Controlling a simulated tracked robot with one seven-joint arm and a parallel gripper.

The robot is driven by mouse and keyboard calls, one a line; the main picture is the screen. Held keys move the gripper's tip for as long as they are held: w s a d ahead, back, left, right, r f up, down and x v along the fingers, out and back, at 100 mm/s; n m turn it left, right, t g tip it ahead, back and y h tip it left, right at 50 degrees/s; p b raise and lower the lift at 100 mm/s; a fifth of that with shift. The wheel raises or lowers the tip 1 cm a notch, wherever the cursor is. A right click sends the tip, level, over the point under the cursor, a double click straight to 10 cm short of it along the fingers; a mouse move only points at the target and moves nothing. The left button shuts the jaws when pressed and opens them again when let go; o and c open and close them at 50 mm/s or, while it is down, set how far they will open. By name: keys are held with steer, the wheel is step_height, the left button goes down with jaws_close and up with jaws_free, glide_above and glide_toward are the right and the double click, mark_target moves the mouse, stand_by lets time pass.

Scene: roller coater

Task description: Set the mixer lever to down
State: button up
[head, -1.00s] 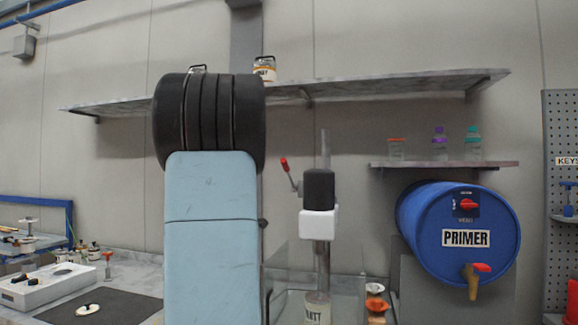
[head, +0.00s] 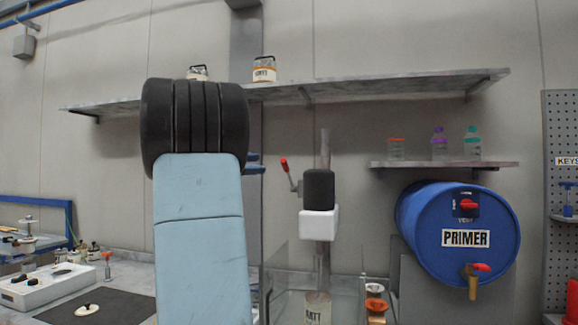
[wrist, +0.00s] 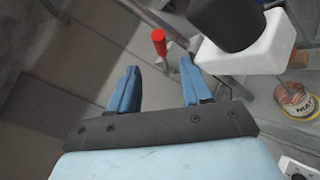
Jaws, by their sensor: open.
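The mixer (head: 319,190) has a black motor over a white block on a grey post. Its lever (head: 289,172) has a red grip and points up and to the left. In the wrist view the red lever grip (wrist: 159,41) stands just ahead of my gripper (wrist: 159,72), roughly in line with the gap between the two blue fingers. The fingers are apart with nothing between them. The mixer's black and white head (wrist: 245,40) is at the upper right there. In the head view my arm hides most of my gripper; a small blue part (head: 256,164) shows beside it.
A tin (head: 318,308) stands below the mixer, beside clear panels. A blue primer drum (head: 460,225) is to the right. A long shelf (head: 400,88) with tins runs above, and a small shelf (head: 445,164) holds bottles. A white tray (head: 45,288) lies at left.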

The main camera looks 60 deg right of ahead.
glide_toward(289, 176)
steer(key=s+d+r, duration=0.4)
steer(key=s+d, duration=0.1)
steer(key=s, duration=0.1)
steer(key=shift+d, duration=0.4)
steer(key=shift+r, duration=0.1)
steer(key=shift+c, duration=0.5)
jaws_close()
